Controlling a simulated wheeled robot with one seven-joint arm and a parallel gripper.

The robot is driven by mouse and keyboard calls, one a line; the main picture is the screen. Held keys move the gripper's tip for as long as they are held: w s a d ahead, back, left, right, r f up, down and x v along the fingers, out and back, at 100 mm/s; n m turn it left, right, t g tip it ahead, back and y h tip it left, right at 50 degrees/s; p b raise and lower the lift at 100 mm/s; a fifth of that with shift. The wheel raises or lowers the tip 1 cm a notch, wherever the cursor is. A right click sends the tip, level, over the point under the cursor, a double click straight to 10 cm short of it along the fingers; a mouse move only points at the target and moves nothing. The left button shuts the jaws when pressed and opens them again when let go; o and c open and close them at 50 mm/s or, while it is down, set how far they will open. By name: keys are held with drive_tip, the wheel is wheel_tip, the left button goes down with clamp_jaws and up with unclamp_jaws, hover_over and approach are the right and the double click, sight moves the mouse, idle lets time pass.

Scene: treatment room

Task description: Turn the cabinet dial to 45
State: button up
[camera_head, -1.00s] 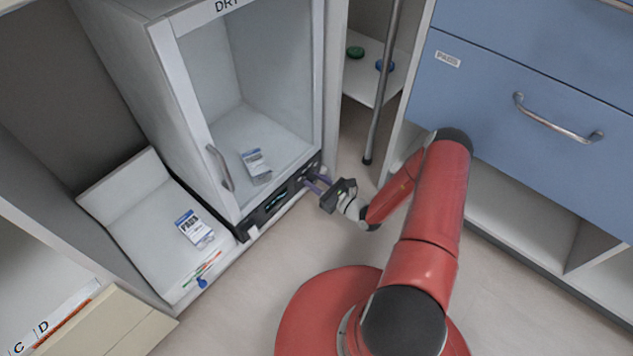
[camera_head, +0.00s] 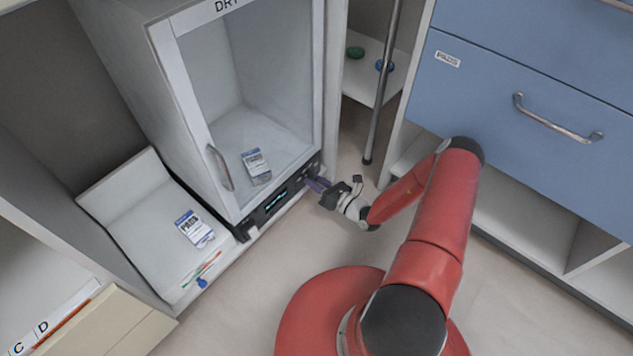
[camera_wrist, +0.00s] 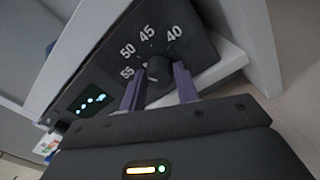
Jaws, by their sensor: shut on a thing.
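The cabinet dial (camera_wrist: 159,69) is a dark round knob on the black front panel (camera_wrist: 105,62) below the glass door. In the wrist view the numbers 40, 45, 50 and 55 (camera_wrist: 127,72) stand around it. A small light mark shows at the knob's left side, towards 50 and 55; I cannot tell for sure whether it is the pointer. My gripper (camera_wrist: 157,72) is shut on the dial, with one purple finger on each side. In the head view my gripper (camera_head: 315,183) is at the panel's right end, hiding most of the dial.
The drying cabinet (camera_head: 175,90) has its glass door closed, with a handle (camera_head: 221,167) and a packet (camera_head: 256,165) inside. A lit display (camera_head: 276,200) sits left of the dial. A vertical metal bar (camera_head: 382,90) and blue drawers (camera_head: 530,110) stand to the right.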

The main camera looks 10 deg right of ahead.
drive_tip(key=m, duration=1)
drive_tip(key=shift+m, duration=0.3)
idle(0.4)
drive_tip(key=o, duration=1)
drive_tip(key=p+v, duration=0.1)
drive_tip(key=v, duration=0.6)
drive_tip(key=shift+s+d, duration=0.2)
drive_tip(key=shift+s, duration=0.1)
